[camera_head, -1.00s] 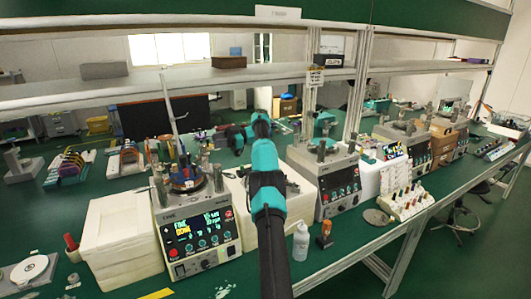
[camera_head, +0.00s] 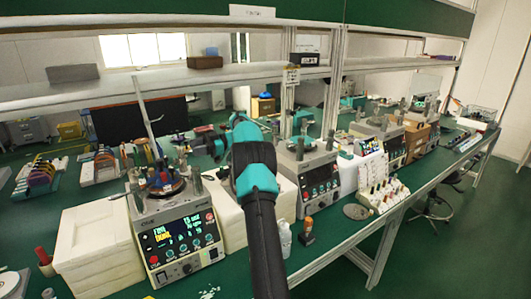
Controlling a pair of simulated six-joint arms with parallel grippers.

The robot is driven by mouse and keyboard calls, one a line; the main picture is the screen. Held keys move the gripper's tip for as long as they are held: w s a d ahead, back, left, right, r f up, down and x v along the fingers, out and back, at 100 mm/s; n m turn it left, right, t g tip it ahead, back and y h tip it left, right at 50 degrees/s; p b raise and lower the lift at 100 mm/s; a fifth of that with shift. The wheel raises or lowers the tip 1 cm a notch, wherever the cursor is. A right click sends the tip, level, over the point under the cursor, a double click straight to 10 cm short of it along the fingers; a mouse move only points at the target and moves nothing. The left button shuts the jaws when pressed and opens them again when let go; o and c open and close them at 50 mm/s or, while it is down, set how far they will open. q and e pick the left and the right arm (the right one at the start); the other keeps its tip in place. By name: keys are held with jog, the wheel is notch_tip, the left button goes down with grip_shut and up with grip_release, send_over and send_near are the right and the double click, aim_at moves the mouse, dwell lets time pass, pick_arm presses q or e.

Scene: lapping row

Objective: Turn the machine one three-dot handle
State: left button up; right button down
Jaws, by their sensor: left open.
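The nearest lapping machine (camera_head: 180,238), a grey box with a lit display, stands at left centre. On its top are a round dark plate (camera_head: 166,188) with blue and red parts and several upright grey posts. I cannot make out dots on any handle, so I cannot tell which is the three-dot one. My left gripper (camera_head: 186,146) is small and dark, at the end of my teal and black arm. It is open and appears just above and behind the machine's top in the picture; I see no contact. My right gripper is not in view.
White blocks (camera_head: 95,245) stand left of the machine, and another white block is partly hidden behind my arm. A second machine (camera_head: 312,178) stands further right. A white bottle (camera_head: 285,238) and a small orange-topped item (camera_head: 307,230) stand near the bench's front edge.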

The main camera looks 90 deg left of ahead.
pick_arm(q)
jog(key=w+d, duration=0.2)
jog(key=d, duration=0.7)
jog(key=shift+r, duration=0.4)
jog(key=shift+w, duration=0.1)
